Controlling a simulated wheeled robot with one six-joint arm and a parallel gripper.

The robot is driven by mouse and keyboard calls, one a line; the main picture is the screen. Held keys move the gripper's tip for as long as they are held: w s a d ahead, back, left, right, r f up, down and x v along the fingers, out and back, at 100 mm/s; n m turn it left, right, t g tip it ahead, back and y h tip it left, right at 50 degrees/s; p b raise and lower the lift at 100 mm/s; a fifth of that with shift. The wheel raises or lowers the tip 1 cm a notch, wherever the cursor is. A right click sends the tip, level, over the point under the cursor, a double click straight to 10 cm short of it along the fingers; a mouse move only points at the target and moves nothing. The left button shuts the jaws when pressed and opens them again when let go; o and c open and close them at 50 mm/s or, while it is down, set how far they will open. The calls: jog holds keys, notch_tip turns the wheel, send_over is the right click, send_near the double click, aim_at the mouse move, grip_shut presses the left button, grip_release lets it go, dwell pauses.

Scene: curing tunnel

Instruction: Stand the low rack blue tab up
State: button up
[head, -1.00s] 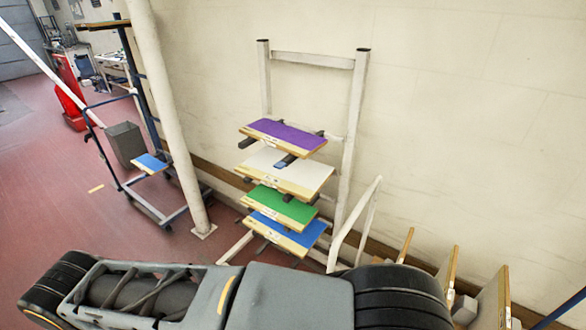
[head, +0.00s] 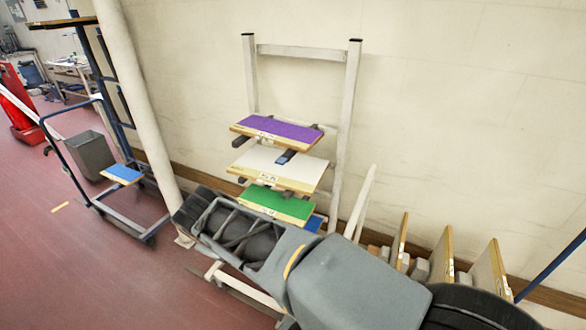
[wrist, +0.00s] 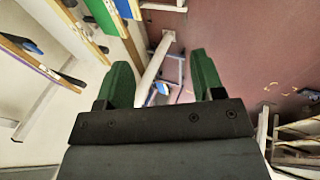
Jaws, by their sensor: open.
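A white rack (head: 350,110) against the wall carries stacked boards topped purple (head: 278,129), white (head: 270,168) and green (head: 275,203). A small blue tab (head: 286,156) lies low over the white board, below the purple one. The lowest, blue-topped board (head: 316,222) is mostly hidden by my arm; any tab on it cannot be seen. In the wrist view my gripper (wrist: 163,78) is open with nothing between its green fingers. Rack boards (wrist: 38,62) lie left of the fingers, apart from them. My gripper cannot be made out in the head view.
A pale post (head: 145,95) stands left of the rack. Beyond it are a blue-framed cart with a blue-topped board (head: 122,174) and a grey bin (head: 90,155). Upright boards (head: 442,258) stand along the wall at right. The red floor at left is open.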

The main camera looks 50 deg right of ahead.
jog(key=w+d+f+n+g+h+b, duration=0.1)
jog(key=w+d+f+n+h+b, duration=0.1)
jog(key=d+n+h, duration=0.3)
jog(key=w+d+f+n+g+h+b, duration=0.1)
jog(key=w+d+n+h+b, duration=0.15)
jog(key=d, duration=0.45)
jog(key=n+t+h+b, duration=0.35)
jog(key=n+h, duration=0.25)
jog(key=n, duration=0.4)
send_near(278, 163)
jog(key=p+x, duration=0.1)
jog(key=x, duration=0.9)
jog(key=shift+d, duration=0.2)
